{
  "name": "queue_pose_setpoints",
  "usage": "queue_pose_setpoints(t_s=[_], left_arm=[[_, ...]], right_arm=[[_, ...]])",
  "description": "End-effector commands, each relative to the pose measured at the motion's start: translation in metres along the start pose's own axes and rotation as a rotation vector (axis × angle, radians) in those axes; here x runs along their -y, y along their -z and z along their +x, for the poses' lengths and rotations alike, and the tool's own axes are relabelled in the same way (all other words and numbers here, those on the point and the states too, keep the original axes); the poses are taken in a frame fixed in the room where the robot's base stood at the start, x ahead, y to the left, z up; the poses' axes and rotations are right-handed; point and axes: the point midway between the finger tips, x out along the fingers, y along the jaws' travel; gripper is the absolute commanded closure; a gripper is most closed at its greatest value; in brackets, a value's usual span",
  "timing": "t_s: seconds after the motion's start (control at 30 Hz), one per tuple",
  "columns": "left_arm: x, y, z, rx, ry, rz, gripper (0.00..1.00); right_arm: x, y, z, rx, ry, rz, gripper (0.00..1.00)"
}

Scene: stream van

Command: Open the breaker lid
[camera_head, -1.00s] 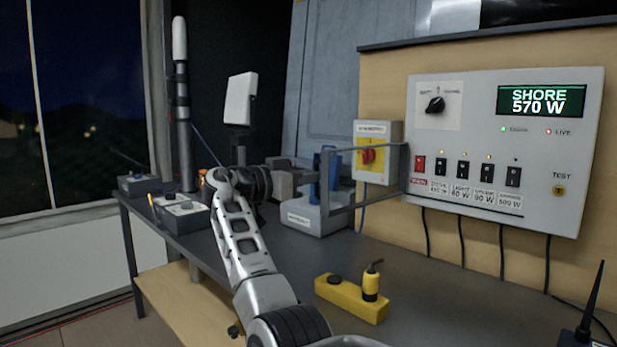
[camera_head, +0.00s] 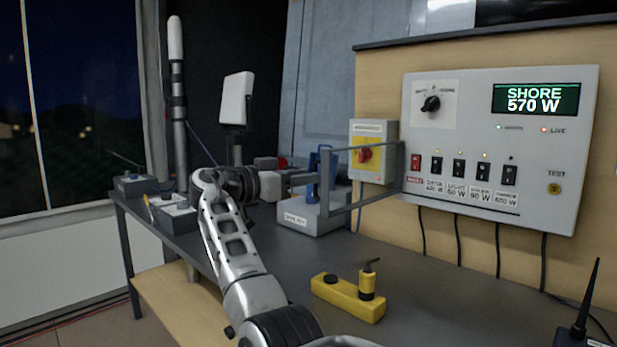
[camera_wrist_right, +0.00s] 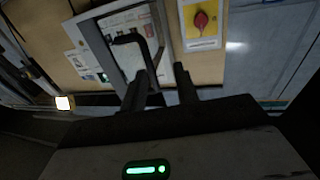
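The breaker lid (camera_head: 324,184) shows in the head view as an open grey frame. It stands swung out from the left side of the white breaker panel (camera_head: 540,135), with its free edge to the left. The breaker switches (camera_head: 459,168) are uncovered. My right gripper (camera_head: 304,181) is at the free edge of the lid. In the right wrist view, the two dark fingers of this gripper (camera_wrist_right: 160,95) stand apart. A dark handle (camera_wrist_right: 150,58) on the frame reaches down close to the left finger; a grip on it does not show. My left gripper is out of view.
A grey box with a red knob on yellow (camera_head: 366,155) is behind the lid. A grey box with a blue handle (camera_head: 308,212) stands below it. A yellow device (camera_head: 347,297) lies on the dark bench (camera_head: 420,270). A black antenna (camera_head: 587,300) is at the right.

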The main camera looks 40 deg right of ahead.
Motion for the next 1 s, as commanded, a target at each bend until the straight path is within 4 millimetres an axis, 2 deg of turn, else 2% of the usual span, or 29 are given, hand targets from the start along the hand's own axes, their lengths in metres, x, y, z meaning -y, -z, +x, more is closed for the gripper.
queue_pose_setpoints(t_s=[0.3, 0.5, 0.7, 1.0], left_arm=[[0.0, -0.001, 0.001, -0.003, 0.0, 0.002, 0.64], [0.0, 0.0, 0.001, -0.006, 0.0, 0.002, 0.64], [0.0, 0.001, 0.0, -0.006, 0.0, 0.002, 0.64], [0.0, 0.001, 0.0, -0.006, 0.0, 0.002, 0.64]], right_arm=[[0.001, 0.0, -0.078, 0.0, 0.004, 0.0, 0.7], [0.0, 0.001, -0.118, -0.001, 0.002, 0.0, 0.7], [0.0, 0.001, -0.137, 0.001, 0.001, 0.0, 0.7], [-0.001, 0.0, -0.14, 0.0, 0.0, 0.001, 0.7]])
